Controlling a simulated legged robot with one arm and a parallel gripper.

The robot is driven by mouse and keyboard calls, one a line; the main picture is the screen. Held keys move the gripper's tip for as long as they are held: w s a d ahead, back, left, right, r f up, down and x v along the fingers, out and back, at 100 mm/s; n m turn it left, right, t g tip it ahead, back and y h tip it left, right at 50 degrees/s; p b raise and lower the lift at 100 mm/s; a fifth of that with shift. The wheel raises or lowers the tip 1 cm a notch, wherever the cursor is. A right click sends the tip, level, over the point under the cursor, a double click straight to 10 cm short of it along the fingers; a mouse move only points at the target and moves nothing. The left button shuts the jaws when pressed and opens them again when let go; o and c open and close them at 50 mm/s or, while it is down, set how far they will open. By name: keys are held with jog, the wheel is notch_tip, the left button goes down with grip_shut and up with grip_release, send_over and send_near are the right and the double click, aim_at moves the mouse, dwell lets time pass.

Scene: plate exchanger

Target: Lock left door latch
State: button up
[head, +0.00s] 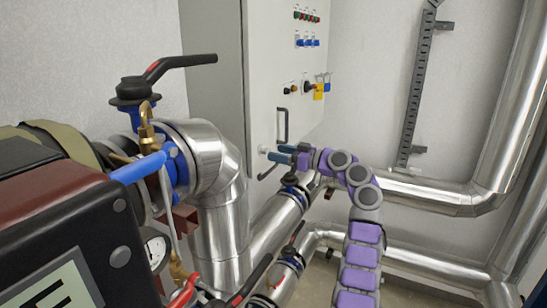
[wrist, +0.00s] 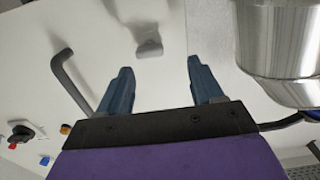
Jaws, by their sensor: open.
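The white cabinet door (head: 270,75) stands behind my arm in the head view. A small grey latch (wrist: 149,47) sticks out of the door in the wrist view, ahead of my fingertips and between their lines. It shows small beside my fingers in the head view (head: 263,150). My gripper (head: 276,153) is open, with its two blue fingers pointing at the door face. In the wrist view my gripper (wrist: 158,68) has nothing between its fingers, and the latch looks apart from them. I cannot tell the exact gap or the latch's angle.
A dark door handle (head: 283,125) is above my gripper; it shows left of my fingers in the wrist view (wrist: 72,80). Switches and a yellow tag (head: 319,91) are higher up. A silver pipe elbow (head: 205,150) stands left, and pipes with valves run below my arm.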

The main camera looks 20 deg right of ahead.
jog(key=b+v, duration=0.7)
jog(key=v, duration=0.8)
jog(key=shift+d, duration=0.35)
dwell(0.6)
jog(key=shift+w, duration=0.15)
jog(key=shift+f+b, duration=0.15)
jog(key=shift+b, duration=0.45)
jog(key=p+v, duration=0.2)
jog(key=v, duration=1.5)
jog(key=shift+d+p, duration=0.15)
jog(key=shift+p, duration=0.25)
